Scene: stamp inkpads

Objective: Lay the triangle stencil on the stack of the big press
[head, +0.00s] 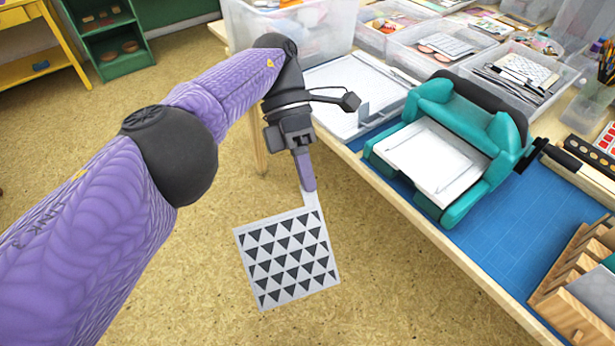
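The triangle stencil (287,258) is a pale square sheet with rows of dark triangles and a tab at its upper right corner. My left gripper (309,188) is shut on that tab and holds the stencil hanging over the floor, left of the table's front edge and clear of it. The big press (467,104) is teal with a black roller and crank, and stands on the blue mat. Its stack (436,160) is a white flat bed with pale sheets, with nothing patterned on it. My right gripper is not in view.
A white board with a clamp (357,92) lies left of the press. Clear bins (287,36) stand behind. A wooden rack (577,290) is at the lower right. The blue mat (495,235) is bare in front of the press.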

